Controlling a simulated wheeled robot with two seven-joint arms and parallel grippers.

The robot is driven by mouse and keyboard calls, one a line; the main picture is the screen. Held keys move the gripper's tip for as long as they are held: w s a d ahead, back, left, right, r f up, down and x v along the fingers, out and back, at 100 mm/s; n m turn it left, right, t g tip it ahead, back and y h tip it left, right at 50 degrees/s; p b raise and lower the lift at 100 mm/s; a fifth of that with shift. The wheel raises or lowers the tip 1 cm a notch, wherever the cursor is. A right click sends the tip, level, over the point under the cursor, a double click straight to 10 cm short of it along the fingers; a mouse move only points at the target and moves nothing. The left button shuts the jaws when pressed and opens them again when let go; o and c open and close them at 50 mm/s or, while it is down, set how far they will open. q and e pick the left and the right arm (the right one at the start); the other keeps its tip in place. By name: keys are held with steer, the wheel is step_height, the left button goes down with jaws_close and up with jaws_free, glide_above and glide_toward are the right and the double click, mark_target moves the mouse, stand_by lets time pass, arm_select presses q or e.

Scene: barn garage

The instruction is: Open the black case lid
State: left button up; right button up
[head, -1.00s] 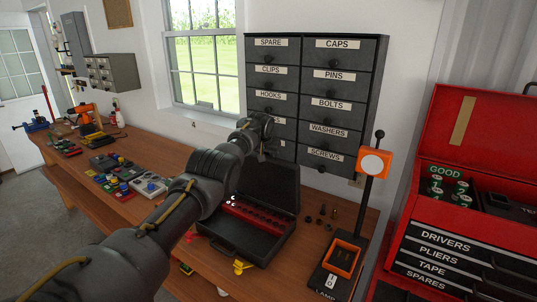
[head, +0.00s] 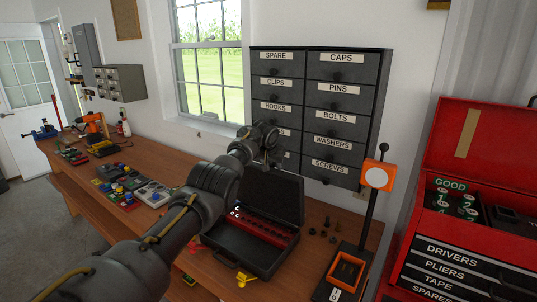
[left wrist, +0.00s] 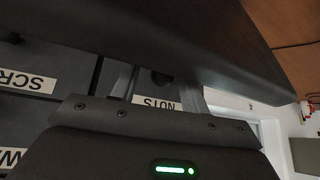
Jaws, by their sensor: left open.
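The black case (head: 243,252) sits on the wooden bench with its lid (head: 273,197) standing raised at the back. A red insert (head: 263,228) with a row of dark holes shows inside. My left gripper (head: 270,160) is at the top rear of the lid, in front of the drawer cabinet. Its fingertips are partly hidden in the head view. In the left wrist view my left gripper (left wrist: 158,85) has its two fingers apart with nothing visible between them. A dark panel, likely the lid (left wrist: 150,35), fills the top there; contact is unclear. My right gripper is out of view.
A labelled drawer cabinet (head: 318,115) stands behind the case. An orange-topped post (head: 376,176) and several small dark parts (head: 325,230) are to its right, then a red tool chest (head: 455,245). Yellow pieces (head: 243,279) lie at the case's front.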

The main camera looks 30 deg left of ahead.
arm_select(q)
steer(key=shift+s+r, duration=0.35)
steer(key=shift+r, duration=0.1)
steer(key=b+v, duration=0.2)
steer(key=v, duration=0.4)
steer(key=shift+s+d+r+b, duration=0.1)
steer(key=shift+s+d+b, duration=0.15)
steer(key=shift+b, duration=0.15)
steer(key=shift+v, duration=0.75)
steer(key=shift+a, duration=0.15)
